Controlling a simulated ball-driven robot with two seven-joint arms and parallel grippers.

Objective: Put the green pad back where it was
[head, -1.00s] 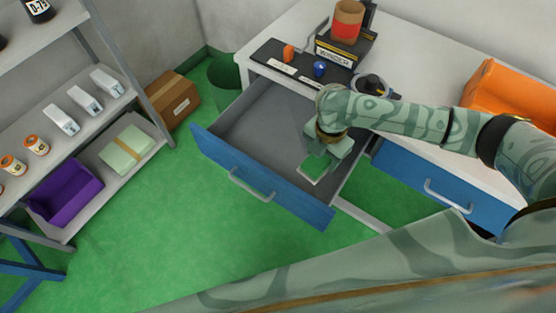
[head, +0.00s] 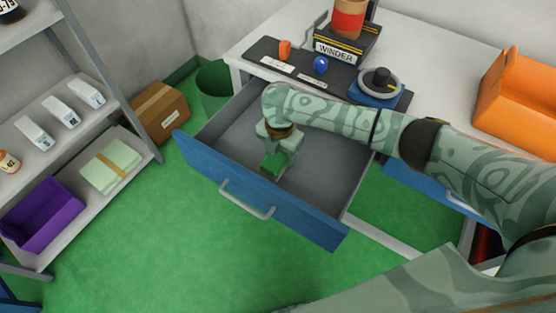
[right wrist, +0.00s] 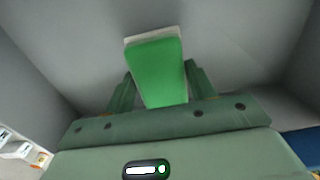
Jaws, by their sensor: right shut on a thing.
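The green pad (head: 273,164) has a green top and a pale underside. My right gripper (head: 275,152) is shut on it, inside the open blue-fronted drawer (head: 240,190). In the right wrist view the pad (right wrist: 157,70) sits between the two fingers (right wrist: 158,88), with the grey drawer floor beyond it. I cannot tell whether the pad touches the floor. The drawer looks otherwise empty, though my arm hides part of its right side. My left gripper is not in view.
The white bench holds a black mat (head: 285,62) with an orange piece and a blue knob, a winder (head: 340,48), a blue round device (head: 377,90) and an orange bin (head: 515,95). A shelf (head: 75,195) stands left. A cardboard box (head: 160,110) and green bin (head: 214,85) stand behind.

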